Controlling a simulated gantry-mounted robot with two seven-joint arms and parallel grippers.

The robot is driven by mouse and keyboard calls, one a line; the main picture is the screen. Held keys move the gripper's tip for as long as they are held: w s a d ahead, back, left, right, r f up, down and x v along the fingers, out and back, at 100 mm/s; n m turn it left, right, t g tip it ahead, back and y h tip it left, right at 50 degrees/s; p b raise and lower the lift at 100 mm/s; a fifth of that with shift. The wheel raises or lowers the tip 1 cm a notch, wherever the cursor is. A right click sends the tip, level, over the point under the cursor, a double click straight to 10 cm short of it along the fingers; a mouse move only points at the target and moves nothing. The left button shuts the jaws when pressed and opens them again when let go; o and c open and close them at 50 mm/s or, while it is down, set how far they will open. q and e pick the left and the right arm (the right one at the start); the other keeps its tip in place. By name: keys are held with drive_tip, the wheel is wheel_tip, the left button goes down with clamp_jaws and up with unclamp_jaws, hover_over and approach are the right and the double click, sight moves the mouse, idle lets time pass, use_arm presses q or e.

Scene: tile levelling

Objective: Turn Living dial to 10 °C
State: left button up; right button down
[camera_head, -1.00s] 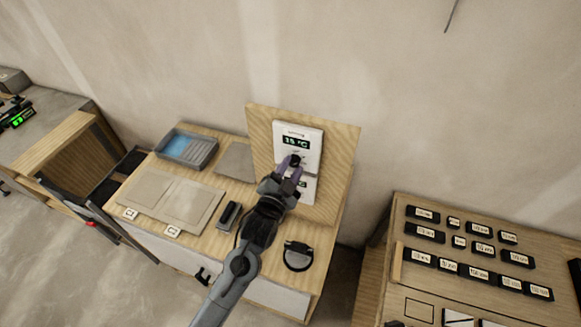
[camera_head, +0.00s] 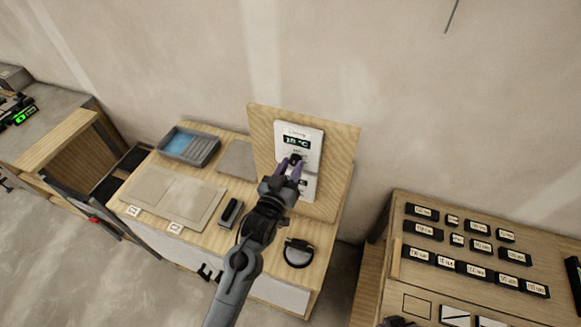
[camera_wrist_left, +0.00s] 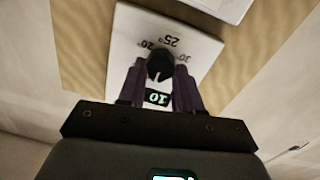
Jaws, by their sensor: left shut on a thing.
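The white thermostat panel (camera_head: 313,140) is fixed to an upright wooden board (camera_head: 343,145). Its name label is too small to read. Its black dial (camera_wrist_left: 160,64) is round, with scale marks for 20 and 25 beside it in the left wrist view. The small display (camera_wrist_left: 157,98) reads 10; it also shows in the head view (camera_head: 296,140). My left gripper (camera_head: 296,161) is shut on the dial, with a purple finger on either side of it. The fingers partly hide the dial in the head view. A dark tip at the bottom edge (camera_head: 398,322) may be my right gripper.
A second white panel (camera_head: 309,187) sits below on the board. The table holds a blue-grey tray (camera_head: 188,147), flat tiles (camera_head: 172,195), a dark block (camera_head: 229,212) and a round black item (camera_head: 298,252). A bench with labelled black blocks (camera_head: 475,270) stands right.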

use_arm(q)
drive_tip(key=shift+n, duration=0.3)
idle(0.4)
drive_tip(key=o, duration=1)
drive_tip(key=shift+o, duration=0.2)
drive_tip(key=shift+s+a+f, duration=0.1)
drive_tip(key=shift+s+a, duration=0.2)
drive_tip(key=shift+s, duration=0.25)
drive_tip(key=b+v, duration=0.2)
drive_tip(key=v, duration=0.7)
drive_tip(key=shift+s, duration=0.3)
